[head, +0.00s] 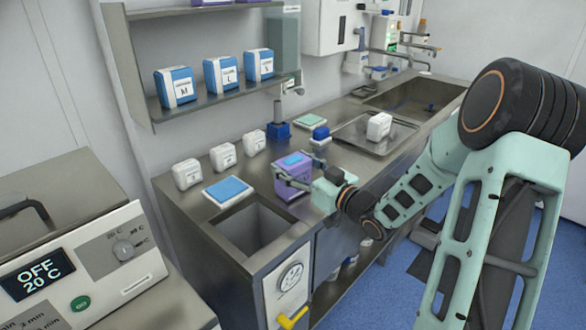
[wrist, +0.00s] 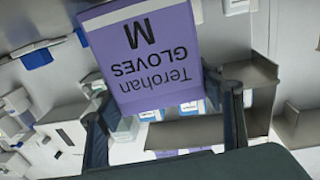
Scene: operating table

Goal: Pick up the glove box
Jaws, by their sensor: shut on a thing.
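The glove box (head: 288,165) is purple with a light blue patch on top and stands near the front edge of the steel counter in the head view. In the wrist view, the glove box (wrist: 150,55) shows the upside-down words "Terohan GLOVES M". My gripper (head: 293,182) reaches it from the right and is shut on it. In the wrist view, the fingers of my gripper (wrist: 160,88) lie on either side of the box. I cannot tell whether its base touches the counter.
A blue-topped pad (head: 228,190) and an open square well (head: 254,228) lie left of the box. Several white containers (head: 222,157) stand behind. A tray (head: 376,133) with a white container is to the right. Blue-and-white boxes (head: 221,74) sit on the shelf above.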

